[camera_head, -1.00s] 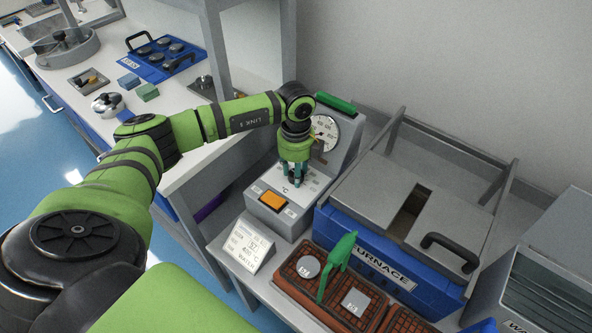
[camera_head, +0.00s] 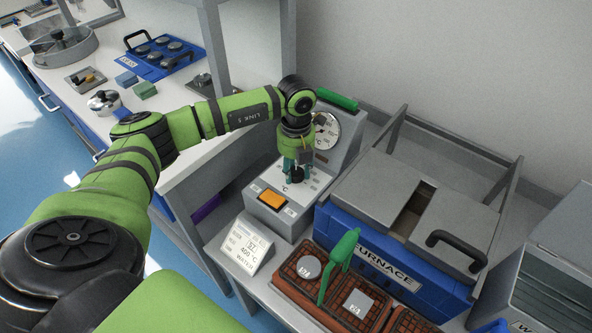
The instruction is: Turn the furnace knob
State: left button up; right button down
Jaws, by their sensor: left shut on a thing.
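My left gripper (camera_head: 297,175) points down over the top of the grey furnace control box (camera_head: 268,219). Its teal fingers are shut on a small dark knob (camera_head: 297,173), mostly hidden between them. The box carries a °C mark, an orange button (camera_head: 271,199) and a round dial gauge (camera_head: 326,131) on its upright back. The blue furnace (camera_head: 372,250) with a grey lid stands to the right of the box. My right gripper is not in view.
A sign card (camera_head: 248,245) stands in front of the control box. A grey post (camera_head: 217,50) rises behind my left arm.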

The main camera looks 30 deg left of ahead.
aim_at(296, 170)
pick_arm(q)
jog(key=shift+w+a+r+m, duration=0.1)
jog(key=shift+w+a+m, duration=0.05)
jog(key=shift+m, duration=0.65)
jog(key=shift+r, duration=0.1)
jog(key=o, duration=1.1)
jog(key=shift+o, duration=0.2)
notch_tip(296, 170, up, 12)
